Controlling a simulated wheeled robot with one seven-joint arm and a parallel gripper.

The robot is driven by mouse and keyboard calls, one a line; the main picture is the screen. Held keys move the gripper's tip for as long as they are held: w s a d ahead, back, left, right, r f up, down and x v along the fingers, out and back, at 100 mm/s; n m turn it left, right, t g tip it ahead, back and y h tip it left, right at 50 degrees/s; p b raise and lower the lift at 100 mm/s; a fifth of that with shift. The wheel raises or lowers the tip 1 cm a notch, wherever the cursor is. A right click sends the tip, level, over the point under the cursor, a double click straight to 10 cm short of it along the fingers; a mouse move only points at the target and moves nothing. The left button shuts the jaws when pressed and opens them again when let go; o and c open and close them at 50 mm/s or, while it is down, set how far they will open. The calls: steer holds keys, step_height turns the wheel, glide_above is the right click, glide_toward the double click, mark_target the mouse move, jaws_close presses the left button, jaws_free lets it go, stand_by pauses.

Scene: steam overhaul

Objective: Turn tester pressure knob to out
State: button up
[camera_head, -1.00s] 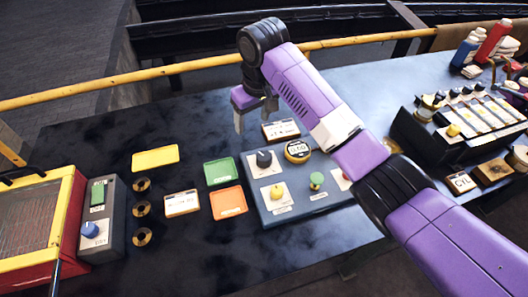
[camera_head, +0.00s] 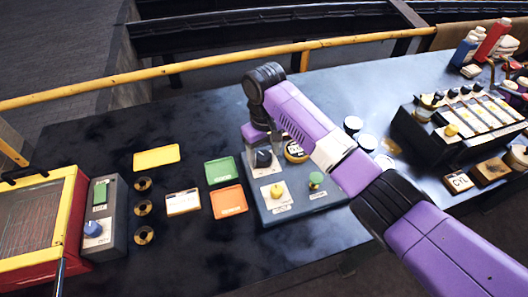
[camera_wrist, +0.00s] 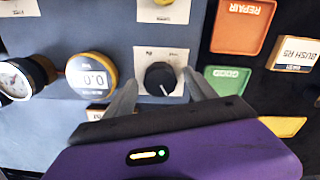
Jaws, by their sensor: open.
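The tester (camera_head: 295,207) is a blue-grey box on the bench. Its black knob (camera_head: 263,158) sits on a white plate at the far left corner and shows in the wrist view (camera_wrist: 160,78) with a white pointer line. The plate's small lettering is unreadable. My gripper (camera_head: 265,144) is open over the black knob, one finger on each side in the wrist view (camera_wrist: 160,84); contact cannot be told.
A green tray (camera_head: 220,170) and an orange tray (camera_head: 229,201) lie close left of the tester. A white dial gauge (camera_wrist: 16,80) is beside the display. A rack with switches (camera_head: 460,125) stands at the right. A yellow rail (camera_head: 200,65) runs behind the bench.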

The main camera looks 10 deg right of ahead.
steer(key=shift+c, duration=0.5)
steer(key=c, duration=1.3)
steer(key=shift+n, duration=0.4)
steer(key=n+p, duration=0.1)
steer(key=n, duration=0.3)
steer(key=shift+n, duration=0.3)
steer(key=n+p, duration=0.1)
steer(key=n, duration=1.1)
steer(key=shift+w+n, duration=0.1)
steer(key=shift+n, duration=0.3)
steer(key=n+b, duration=0.1)
steer(key=n, duration=0.4)
steer(key=shift+n, duration=0.3)
steer(key=shift+a, duration=0.1)
